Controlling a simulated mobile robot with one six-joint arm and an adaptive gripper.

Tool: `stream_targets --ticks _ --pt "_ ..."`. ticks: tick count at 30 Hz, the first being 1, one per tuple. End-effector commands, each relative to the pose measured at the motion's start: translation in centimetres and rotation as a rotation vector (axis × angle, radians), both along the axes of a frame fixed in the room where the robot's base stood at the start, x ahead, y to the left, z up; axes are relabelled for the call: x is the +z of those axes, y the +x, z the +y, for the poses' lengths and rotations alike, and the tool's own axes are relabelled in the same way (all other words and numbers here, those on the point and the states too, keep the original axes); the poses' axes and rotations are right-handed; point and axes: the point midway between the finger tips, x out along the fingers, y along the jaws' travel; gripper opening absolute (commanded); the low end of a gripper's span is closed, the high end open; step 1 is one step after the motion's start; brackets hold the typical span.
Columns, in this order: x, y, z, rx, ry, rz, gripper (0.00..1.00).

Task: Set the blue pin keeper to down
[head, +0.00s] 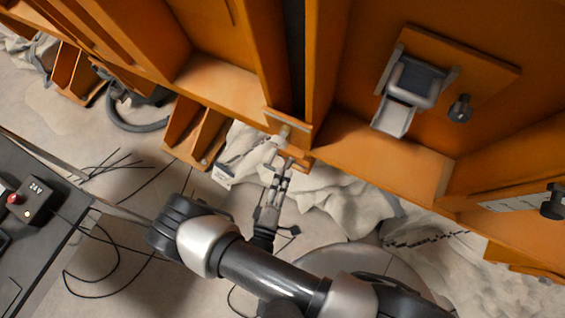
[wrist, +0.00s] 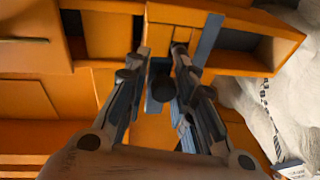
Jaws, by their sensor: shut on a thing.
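My gripper (head: 284,166) is at the lower end of an upright orange post, just below a small bracket with a pale pin (head: 284,132). In the wrist view, my gripper (wrist: 162,52) has its two fingers close together at an orange block. A narrow blue-grey piece, which looks like the blue pin keeper (wrist: 153,104), shows between the fingers, with a dark round part beside it. The fingers are shut on it. They hide much of it, so its exact setting cannot be told. In the head view it is too small to make out.
Orange ribs and ledges surround the gripper closely. Crumpled pale cloth (head: 345,200) lies below. A dark bench with a 24V box (head: 40,197) stands at left.

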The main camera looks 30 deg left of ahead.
Motion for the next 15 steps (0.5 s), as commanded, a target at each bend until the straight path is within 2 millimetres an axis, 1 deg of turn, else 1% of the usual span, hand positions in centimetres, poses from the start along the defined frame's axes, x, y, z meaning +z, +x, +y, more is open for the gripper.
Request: stream_targets --ticks 1,13,14,15 --pt "0.24 -0.05 0.25 0.004 0.014 -0.004 0.00" --pt "0.24 -0.06 0.29 0.005 0.018 -0.004 0.00" --pt "0.24 -0.05 0.29 0.005 0.019 -0.004 0.26" --pt "0.23 -0.05 0.27 0.005 0.018 -0.004 0.29"
